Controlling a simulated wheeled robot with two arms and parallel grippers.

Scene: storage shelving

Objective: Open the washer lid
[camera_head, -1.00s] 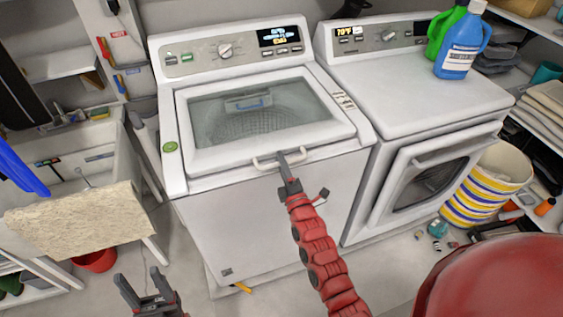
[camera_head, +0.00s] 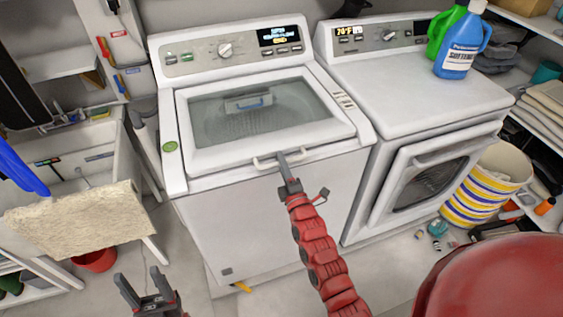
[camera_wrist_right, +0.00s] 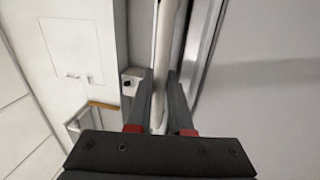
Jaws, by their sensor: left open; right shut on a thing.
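The white washer (camera_head: 270,215) stands in the middle of the head view. Its lid (camera_head: 205,160) has a glass window (camera_head: 262,112) with the drum showing beneath, and it lies down on the washer top. A white bar handle (camera_head: 262,165) sits at the lid's front edge. My right gripper (camera_head: 282,158) is shut on the handle near its right end. In the right wrist view the handle (camera_wrist_right: 166,50) passes between the fingers of that gripper (camera_wrist_right: 160,100). My left gripper (camera_head: 152,284) is open and empty, low at the left, away from the washer.
A dryer (camera_head: 405,85) stands to the right with blue (camera_head: 460,48) and green bottles on top. A striped basket (camera_head: 485,185) and shelves are at far right. A sink with a beige cloth (camera_head: 80,220) is at left.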

